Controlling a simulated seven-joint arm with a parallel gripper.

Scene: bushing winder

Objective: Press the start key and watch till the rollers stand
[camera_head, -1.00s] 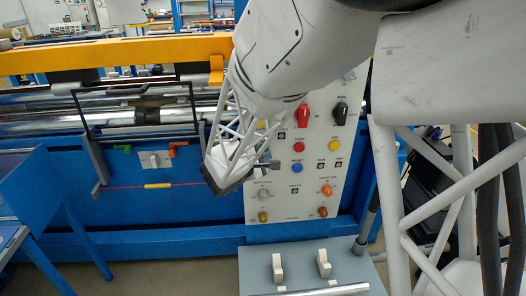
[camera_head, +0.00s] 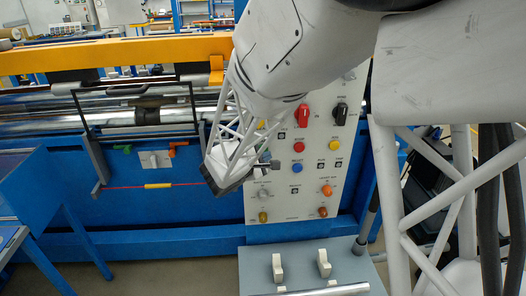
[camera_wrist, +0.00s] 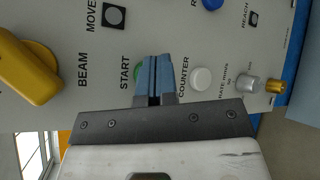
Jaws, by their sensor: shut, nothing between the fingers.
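The start key is a green button (camera_wrist: 138,71) marked START in the wrist view. My gripper (camera_wrist: 158,62) is shut and empty, its blue fingertips in front of the key and covering most of it. Whether they touch or press it I cannot tell. In the head view my gripper (camera_head: 267,165) is at the left part of the white control panel (camera_head: 333,204), and the key is hidden behind my arm. The long metal rollers (camera_head: 60,127) run across the blue machine at left, with a dark band on one of them.
In the wrist view a white COUNTER button (camera_wrist: 201,78) sits right of my fingers and a yellow BEAM knob (camera_wrist: 28,70) at left. Red (camera_head: 299,147) and blue (camera_head: 297,168) buttons are on the panel. A grey box with white levers (camera_head: 323,263) stands below.

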